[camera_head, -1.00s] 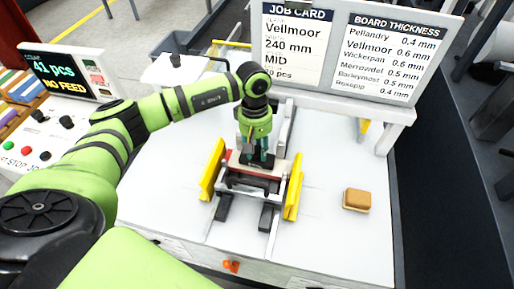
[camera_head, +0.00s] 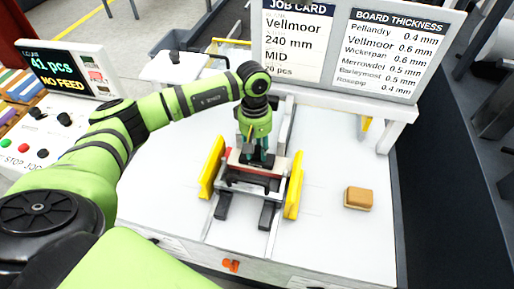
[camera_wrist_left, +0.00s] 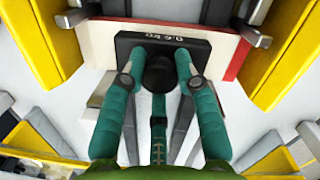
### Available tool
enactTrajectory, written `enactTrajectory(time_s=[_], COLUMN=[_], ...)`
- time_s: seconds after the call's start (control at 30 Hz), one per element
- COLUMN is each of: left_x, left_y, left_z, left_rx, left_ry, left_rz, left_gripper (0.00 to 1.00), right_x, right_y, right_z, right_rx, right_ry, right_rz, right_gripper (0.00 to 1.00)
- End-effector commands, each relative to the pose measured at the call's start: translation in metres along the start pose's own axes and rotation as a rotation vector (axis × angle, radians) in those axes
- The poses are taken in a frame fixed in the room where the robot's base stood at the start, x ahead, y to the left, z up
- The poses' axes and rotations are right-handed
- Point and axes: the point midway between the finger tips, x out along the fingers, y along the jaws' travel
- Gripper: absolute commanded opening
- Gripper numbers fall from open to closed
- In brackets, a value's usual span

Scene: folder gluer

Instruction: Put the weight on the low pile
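The weight (camera_wrist_left: 200,48) is a flat black block marked 0.6 kg with a round black knob (camera_wrist_left: 160,72) on top. It sits on a low cream pile (camera_wrist_left: 102,40) with a red strip at one edge, between yellow guides. My left gripper (camera_wrist_left: 158,65) points down over it, its teal fingers closed in on both sides of the knob and apparently touching it. In the head view, the left gripper (camera_head: 257,157) stands over the middle of the feeder and mostly hides the weight. My right gripper is not in view.
Yellow guides (camera_head: 212,167) and (camera_head: 294,186) flank the pile. A tan block (camera_head: 358,198) lies on the white table (camera_head: 335,235) at right, with clear surface around it. The job card board (camera_head: 345,45) stands behind. A counter display (camera_head: 68,70) and buttons are at left.

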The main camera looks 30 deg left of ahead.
Motion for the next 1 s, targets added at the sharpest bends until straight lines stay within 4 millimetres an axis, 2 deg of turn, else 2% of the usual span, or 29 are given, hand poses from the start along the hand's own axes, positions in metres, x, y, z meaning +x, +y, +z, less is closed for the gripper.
enactTrajectory(time_s=[0.03,0.07,0.37,0.47,0.57,0.8,1.0], left_x=[-0.002,-0.002,0.001,-0.004,-0.017,-0.068,-0.104], left_y=[0.001,0.001,-0.001,0.0,0.0,0.001,0.001], left_z=[0.0,0.0,0.0,0.0,0.0,0.0,0.0], left_rx=[0.0,0.0,0.0,0.0,0.0,0.001,0.0], left_ry=[0.001,0.001,-0.001,0.001,0.001,0.004,0.003], left_rz=[0.003,0.003,-0.002,0.0,0.002,0.005,0.004], left_gripper=[0.51,0.59,0.59,0.59,0.59,0.59,0.59], right_x=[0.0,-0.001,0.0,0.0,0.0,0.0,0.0], right_y=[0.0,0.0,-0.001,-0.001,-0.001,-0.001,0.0], right_z=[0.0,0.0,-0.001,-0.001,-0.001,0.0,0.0], right_rx=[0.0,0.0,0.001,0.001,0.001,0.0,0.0], right_ry=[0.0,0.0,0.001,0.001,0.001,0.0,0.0], right_rz=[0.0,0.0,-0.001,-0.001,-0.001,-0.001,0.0], right_gripper=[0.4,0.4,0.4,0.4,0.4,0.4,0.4])
